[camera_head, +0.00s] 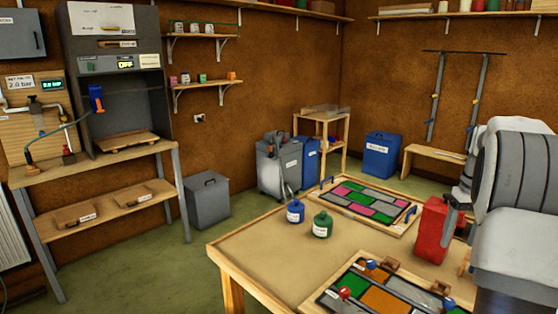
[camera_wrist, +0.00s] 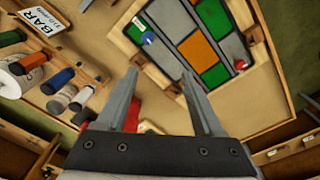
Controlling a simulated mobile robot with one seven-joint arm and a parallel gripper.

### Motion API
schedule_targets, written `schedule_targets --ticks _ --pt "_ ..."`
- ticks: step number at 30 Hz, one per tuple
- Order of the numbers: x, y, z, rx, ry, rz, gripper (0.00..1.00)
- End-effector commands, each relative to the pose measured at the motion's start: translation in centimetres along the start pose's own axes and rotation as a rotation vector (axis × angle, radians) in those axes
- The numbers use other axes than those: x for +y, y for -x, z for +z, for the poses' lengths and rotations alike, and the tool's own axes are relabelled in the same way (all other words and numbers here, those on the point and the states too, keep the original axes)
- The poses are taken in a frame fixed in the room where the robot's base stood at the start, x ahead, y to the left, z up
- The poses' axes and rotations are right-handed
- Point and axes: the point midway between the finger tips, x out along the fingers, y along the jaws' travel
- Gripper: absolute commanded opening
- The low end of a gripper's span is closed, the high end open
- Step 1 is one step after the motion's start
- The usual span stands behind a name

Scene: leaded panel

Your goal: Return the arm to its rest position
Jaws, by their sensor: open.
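My gripper (camera_wrist: 160,73) is open in the wrist view, its two grey fingers apart with nothing held between them. In the head view my arm fills the right side, and a grey finger part (camera_head: 450,215) shows in front of a red block-like object (camera_head: 430,232). Some red also shows behind the left finger in the wrist view (camera_wrist: 133,114). A leaded panel (camera_head: 382,300) with green, orange and grey panes lies on the table's near side. It also shows beyond my fingertips in the wrist view (camera_wrist: 196,50).
The wooden table (camera_head: 262,250) carries a blue bottle (camera_head: 295,212), a green bottle (camera_head: 322,226) and a second framed panel (camera_head: 365,204) with pink and green panes. Red- and blue-topped knobs sit on the near panel. The table's left part is clear. A workbench (camera_head: 100,172) stands at left.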

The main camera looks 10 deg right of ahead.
Motion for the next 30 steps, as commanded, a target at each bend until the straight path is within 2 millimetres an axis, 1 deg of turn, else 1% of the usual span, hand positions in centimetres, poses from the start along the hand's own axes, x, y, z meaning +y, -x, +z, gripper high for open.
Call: schedule_targets --ticks 1,2,3,8,12,14,16,18,20,21,23,27,30 --pt "-1.9 1.5 0.1 0.022 0.015 0.004 0.69" --pt "-3.0 2.1 0.3 0.033 0.02 0.006 0.69" --pt "-4.5 3.0 0.5 0.05 0.027 0.01 0.69" --pt "-10.3 6.1 2.3 0.115 0.056 0.016 0.69" --pt "-15.3 8.2 4.7 0.176 0.087 0.015 0.69" --pt "-17.3 8.9 6.0 0.203 0.101 0.014 0.69" --pt "-19.6 9.6 7.6 0.233 0.116 0.011 0.69" --pt "-21.7 10.1 9.4 0.264 0.133 0.007 0.69" --pt "-23.4 10.3 11.0 0.29 0.147 0.002 0.69" --pt "-24.3 10.3 12.1 0.308 0.154 -0.001 0.69" --pt "-25.7 10.2 13.9 0.331 0.162 -0.006 0.69" --pt "-28.0 8.8 18.1 0.38 0.166 -0.02 0.69" --pt "-29.1 7.5 20.8 0.408 0.161 -0.031 0.69"
